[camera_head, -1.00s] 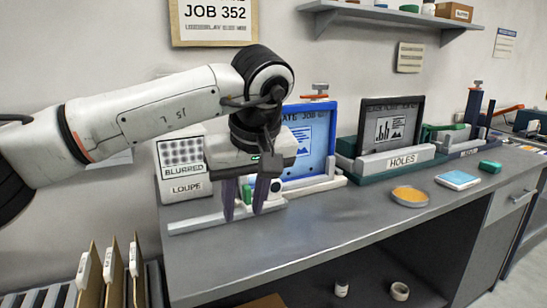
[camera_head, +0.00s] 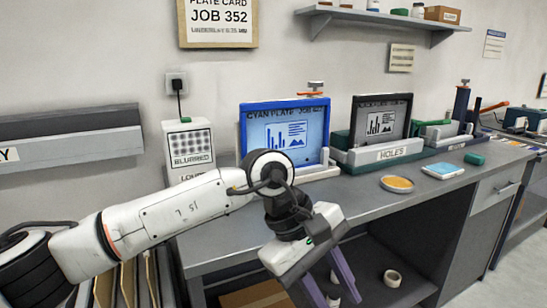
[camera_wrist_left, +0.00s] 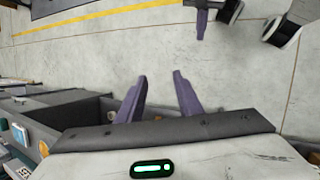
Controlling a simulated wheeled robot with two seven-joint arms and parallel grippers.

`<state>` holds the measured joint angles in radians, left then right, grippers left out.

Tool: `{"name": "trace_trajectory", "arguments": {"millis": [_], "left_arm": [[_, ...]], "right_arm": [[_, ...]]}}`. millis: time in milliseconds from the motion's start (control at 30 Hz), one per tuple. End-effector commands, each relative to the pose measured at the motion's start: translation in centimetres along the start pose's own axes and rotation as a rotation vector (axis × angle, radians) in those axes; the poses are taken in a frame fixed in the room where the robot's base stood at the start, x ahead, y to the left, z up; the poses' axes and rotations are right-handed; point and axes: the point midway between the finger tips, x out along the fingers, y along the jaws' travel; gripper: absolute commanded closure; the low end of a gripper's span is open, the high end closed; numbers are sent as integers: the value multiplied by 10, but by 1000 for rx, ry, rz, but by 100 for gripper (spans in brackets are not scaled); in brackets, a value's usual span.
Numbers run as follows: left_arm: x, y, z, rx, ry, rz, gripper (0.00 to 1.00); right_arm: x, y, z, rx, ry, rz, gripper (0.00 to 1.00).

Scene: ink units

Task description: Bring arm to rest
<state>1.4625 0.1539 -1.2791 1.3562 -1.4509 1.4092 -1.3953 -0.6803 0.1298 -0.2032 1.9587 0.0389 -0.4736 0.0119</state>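My left arm comes in from the left in the head view, bent at a dark wrist joint. Its gripper (camera_head: 333,283) hangs in front of the desk (camera_head: 345,212), below the desktop's front edge, with purple fingers pointing down. The left wrist view shows the same two fingers (camera_wrist_left: 160,98) spread apart with nothing between them, over grey floor. At the top of the left wrist view are purple fingers of my right gripper (camera_wrist_left: 203,18); their gap is not clear. The right gripper does not show in the head view.
A blue-framed cyan plate (camera_head: 284,136), a black-framed plate (camera_head: 381,122), a blurred-pattern loupe box (camera_head: 191,148), a dish of orange ink (camera_head: 397,184) and a blue pad (camera_head: 442,170) stand on the desk. Folders (camera_head: 128,285) stand at lower left.

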Motion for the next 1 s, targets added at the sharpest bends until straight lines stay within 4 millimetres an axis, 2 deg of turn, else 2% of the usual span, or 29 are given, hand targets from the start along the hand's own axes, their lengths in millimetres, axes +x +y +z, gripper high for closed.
{"name": "trace_trajectory", "arguments": {"millis": [33, 100, 200, 267, 333, 367, 467, 567, 667, 733, 767, 800, 867, 900, 967, 1000], "left_arm": [[21, 1, 29, -76, -153, 45, 67], [34, 9, 69, -214, -376, 117, 67], [31, 24, 112, -453, -696, 202, 67], [21, 33, 127, -612, -884, 240, 67], [5, 43, 130, -812, -1100, 274, 67], [-2, 46, 128, -901, -1191, 284, 67], [-22, 52, 102, -1211, -1489, 305, 67], [-31, 43, 54, -1536, -1776, 307, 67], [-22, 16, -5, -1870, -2053, 292, 67], [-6, -14, -47, -2103, -2240, 274, 67], [2, -29, -63, 2115, 2229, -257, 67], [15, -49, -82, 2029, 2111, -224, 67], [37, -83, -105, 1902, 1948, -183, 67], [52, -107, -118, 1820, 1846, -162, 67], [75, -144, -133, 1697, 1702, -133, 67], [91, -169, -140, 1616, 1611, -119, 67]], "right_arm": [[0, 0, 1, 0, -2, 0, 100], [0, 0, 2, 1, -3, 0, 100], [0, 0, 3, 1, -6, 0, 100], [0, 0, 4, 1, -8, 0, 100], [-1, 0, 5, 1, -10, 0, 100], [-1, 0, 5, 1, -10, 0, 100], [-1, 0, 6, 2, -11, 0, 100], [-1, -1, 6, 2, -12, -1, 100], [-1, -1, 6, 2, -12, -1, 100], [-1, -1, 6, 2, -12, -1, 100], [-1, -1, 6, 1, -12, -1, 100], [-1, -1, 6, 1, -12, -1, 100], [-1, -1, 6, 1, -12, -2, 100], [-1, -1, 6, 1, -12, -2, 100], [-1, -1, 6, 1, -12, -2, 100], [-1, -1, 6, 1, -12, -2, 100]]}}
